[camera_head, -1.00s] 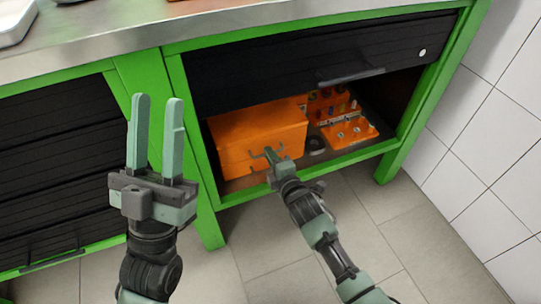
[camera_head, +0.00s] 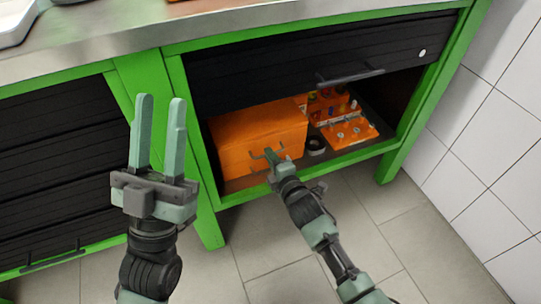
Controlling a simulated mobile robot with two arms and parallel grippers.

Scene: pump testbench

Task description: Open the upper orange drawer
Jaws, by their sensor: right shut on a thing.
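The orange drawer box (camera_head: 240,131) stands on the cabinet shelf, under the partly raised black shutter. Its upper and lower drawer fronts face me; both look closed. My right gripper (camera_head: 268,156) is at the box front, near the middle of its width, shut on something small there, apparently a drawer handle. The fingers hide the handle, so I cannot tell clearly which part they grip. My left gripper (camera_head: 157,135) is raised in front of the green post, fingers up and apart, open and empty.
The black shutter (camera_head: 330,60) hangs above. A green post (camera_head: 198,190) borders the left side. The floor in front is free.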

